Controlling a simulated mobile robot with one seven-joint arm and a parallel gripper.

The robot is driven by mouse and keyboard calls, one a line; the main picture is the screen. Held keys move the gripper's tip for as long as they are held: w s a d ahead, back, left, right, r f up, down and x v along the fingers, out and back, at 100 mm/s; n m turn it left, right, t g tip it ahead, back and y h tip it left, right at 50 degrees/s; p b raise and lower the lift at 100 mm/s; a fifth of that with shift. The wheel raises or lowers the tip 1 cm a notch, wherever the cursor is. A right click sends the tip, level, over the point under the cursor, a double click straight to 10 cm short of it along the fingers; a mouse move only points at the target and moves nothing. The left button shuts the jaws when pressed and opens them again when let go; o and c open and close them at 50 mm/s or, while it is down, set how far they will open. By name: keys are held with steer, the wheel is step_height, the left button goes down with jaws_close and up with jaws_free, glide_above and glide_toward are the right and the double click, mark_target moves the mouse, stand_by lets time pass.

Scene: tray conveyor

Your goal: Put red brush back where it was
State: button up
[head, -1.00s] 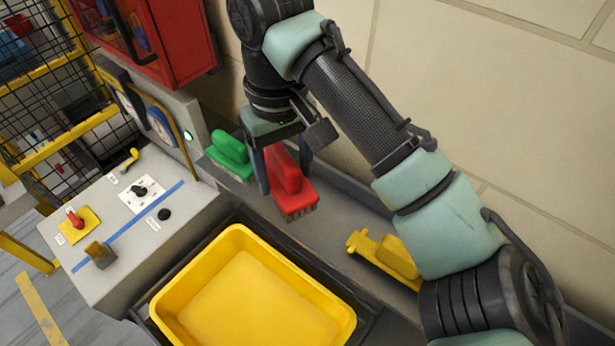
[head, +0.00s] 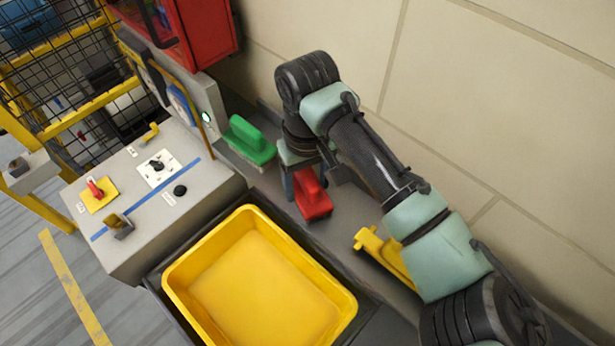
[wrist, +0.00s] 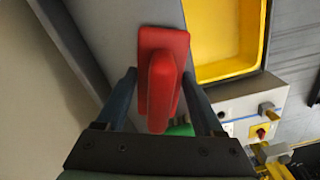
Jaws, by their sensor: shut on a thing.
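The red brush (head: 313,203) is between the fingers of my gripper (head: 305,184), at the grey ledge behind the yellow tray. In the wrist view the red brush (wrist: 163,50) lies between the two dark fingers of my gripper (wrist: 160,95), which is shut on its handle. The brush looks close to the ledge; I cannot tell whether its bristles touch. The green brush (head: 250,141) lies on the ledge just left of it, and a bit of green (wrist: 181,130) shows below the red brush in the wrist view.
A yellow brush (head: 375,245) lies on the ledge (head: 345,213) to the right, partly hidden by my arm. An empty yellow tray (head: 262,275) sits in front. A control panel (head: 205,195) with switches stands left, a red cabinet (head: 205,35) above, and a wall behind.

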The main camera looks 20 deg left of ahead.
steer(key=shift+f, duration=0.15)
steer(key=o, duration=1.3)
step_height(320, 180, up, 12)
steer(key=b, duration=0.3)
